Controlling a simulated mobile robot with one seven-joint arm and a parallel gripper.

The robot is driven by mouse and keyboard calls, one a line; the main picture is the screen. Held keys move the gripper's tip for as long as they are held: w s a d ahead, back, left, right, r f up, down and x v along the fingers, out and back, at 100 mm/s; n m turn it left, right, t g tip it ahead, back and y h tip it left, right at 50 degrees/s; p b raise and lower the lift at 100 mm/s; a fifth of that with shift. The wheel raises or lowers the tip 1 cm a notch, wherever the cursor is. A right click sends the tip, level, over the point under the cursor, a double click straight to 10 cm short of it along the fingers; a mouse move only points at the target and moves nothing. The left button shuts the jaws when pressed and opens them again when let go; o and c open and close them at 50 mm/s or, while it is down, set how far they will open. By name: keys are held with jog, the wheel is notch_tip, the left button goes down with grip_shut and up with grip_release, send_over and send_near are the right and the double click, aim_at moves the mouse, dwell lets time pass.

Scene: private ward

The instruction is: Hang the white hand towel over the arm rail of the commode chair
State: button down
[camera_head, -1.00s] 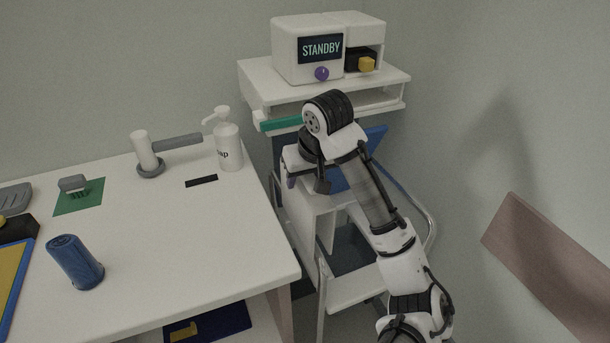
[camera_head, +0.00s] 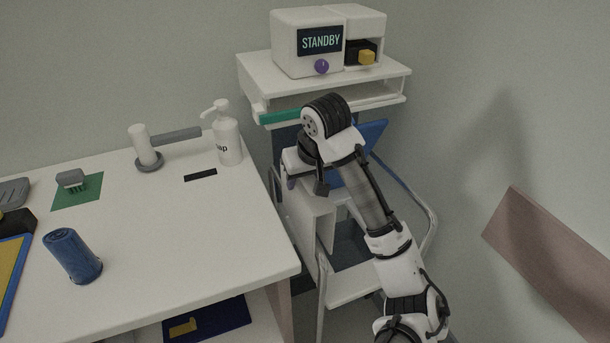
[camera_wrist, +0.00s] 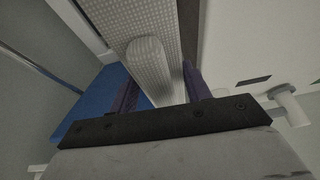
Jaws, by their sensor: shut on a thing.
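The white hand towel (camera_head: 308,218) hangs in pale folds below my gripper (camera_head: 294,184), at the left side of the commode chair. In the wrist view my gripper (camera_wrist: 160,92) has its purple fingers on either side of the pale, textured towel (camera_wrist: 130,18), and it is shut on it. A rounded pale end shows between the fingers; I cannot tell whether it is a towel fold or a covered rail. The commode chair has a blue back (camera_head: 367,142) and a curved metal arm rail (camera_head: 427,222) on the right. The left rail is hidden by towel and arm.
A shelf unit (camera_head: 385,78) with a standby device (camera_head: 307,45) stands behind the chair. A brownish panel (camera_head: 550,250) is at the right.

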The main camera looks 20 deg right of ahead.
jog(key=shift+f+b, duration=3.95)
jog(key=shift+f, duration=2.85)
jog(key=c, duration=0.6)
grip_release()
jog(key=p+v, duration=0.2)
jog(key=v, duration=1.2)
jog(key=shift+f+p, duration=0.1)
jog(key=shift+p, duration=0.25)
jog(key=shift+s, duration=0.1)
